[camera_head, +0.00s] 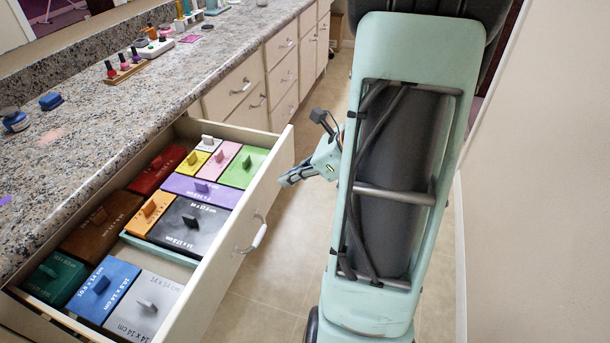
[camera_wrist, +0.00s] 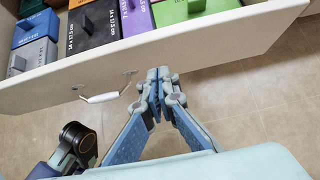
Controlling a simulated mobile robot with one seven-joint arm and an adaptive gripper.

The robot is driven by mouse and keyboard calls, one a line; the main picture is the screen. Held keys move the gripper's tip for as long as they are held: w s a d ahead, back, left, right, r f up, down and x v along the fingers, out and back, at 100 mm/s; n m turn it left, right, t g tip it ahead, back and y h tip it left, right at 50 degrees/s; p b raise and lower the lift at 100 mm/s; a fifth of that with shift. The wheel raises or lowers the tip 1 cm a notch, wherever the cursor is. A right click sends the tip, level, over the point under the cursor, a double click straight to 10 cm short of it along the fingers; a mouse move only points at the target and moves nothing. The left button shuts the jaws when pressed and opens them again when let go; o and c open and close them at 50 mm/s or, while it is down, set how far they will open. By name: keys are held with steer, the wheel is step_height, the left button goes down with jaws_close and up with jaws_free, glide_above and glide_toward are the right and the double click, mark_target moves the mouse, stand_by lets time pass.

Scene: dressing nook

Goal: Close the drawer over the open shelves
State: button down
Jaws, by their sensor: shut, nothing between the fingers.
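The drawer (camera_head: 262,205) is pulled far out from under the granite counter in the head view. It holds several coloured blocks with knobs. Its white front with a pale handle (camera_head: 258,235) faces my arm. In the wrist view the drawer front (camera_wrist: 200,48) crosses the top, with the handle (camera_wrist: 104,97) left of my fingers. My gripper (camera_head: 284,181) is shut and empty, just outside the drawer front, near its far end. In the wrist view my gripper (camera_wrist: 158,74) points at the front; I cannot tell if the fingertips touch it. The open shelves are not visible.
The granite counter (camera_head: 60,150) carries nail polish bottles on a wooden stand (camera_head: 125,72), a blue box (camera_head: 51,101) and a blue jar (camera_head: 14,120). Closed cabinet drawers (camera_head: 240,85) run beyond. Tiled floor (camera_head: 270,270) is free before the drawer. A wall (camera_head: 530,180) stands at right.

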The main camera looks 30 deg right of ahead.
mark_target(262, 177)
steer(key=shift+w+a+b, duration=0.15)
steer(key=shift+w+a, duration=0.45)
steer(key=shift+w, duration=0.2)
steer(key=shift+w+a+b, duration=0.15)
steer(key=shift+w+a, duration=0.45)
steer(key=shift+w, duration=0.15)
steer(key=shift+w+a, duration=0.35)
steer(key=w+a+p, duration=0.3)
steer(key=w+a, duration=0.6)
steer(key=w, duration=0.2)
steer(key=w+a+p, duration=0.3)
steer(key=w+a, duration=0.5)
steer(key=w, duration=0.4)
steer(key=shift+a+p, duration=0.3)
steer(key=shift+a, duration=0.05)
steer(key=shift+s, duration=0.1)
